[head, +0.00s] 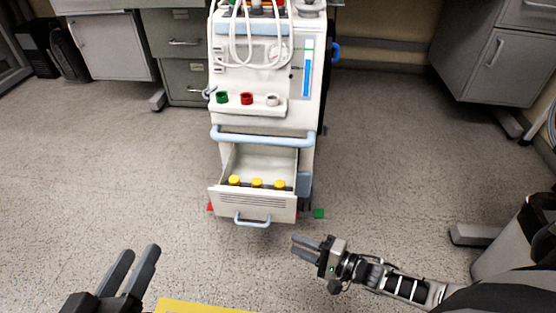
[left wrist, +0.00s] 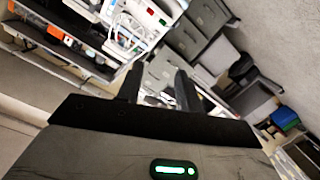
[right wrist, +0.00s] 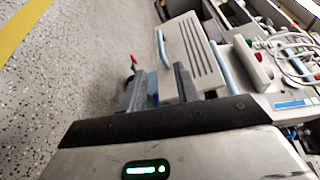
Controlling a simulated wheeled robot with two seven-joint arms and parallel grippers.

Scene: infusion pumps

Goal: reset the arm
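My left gripper (head: 140,250) is at the bottom left of the head view, its two dark fingers apart and empty. In the left wrist view its fingers (left wrist: 158,75) also stand apart with nothing between them. My right gripper (head: 294,246) is low and right of centre in the head view, pointing left, in front of the cart's open drawer (head: 252,207) and apart from it. In the right wrist view its fingers (right wrist: 160,80) are apart and empty, with the drawer front beyond them.
A white medical cart (head: 265,118) stands ahead with its drawer pulled out. Several yellow-capped bottles (head: 257,183) stand in the drawer. Green, red and white caps (head: 247,98) sit on the cart's ledge. Cabinets (head: 113,45) line the back. Floor (head: 110,165) is clear on both sides.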

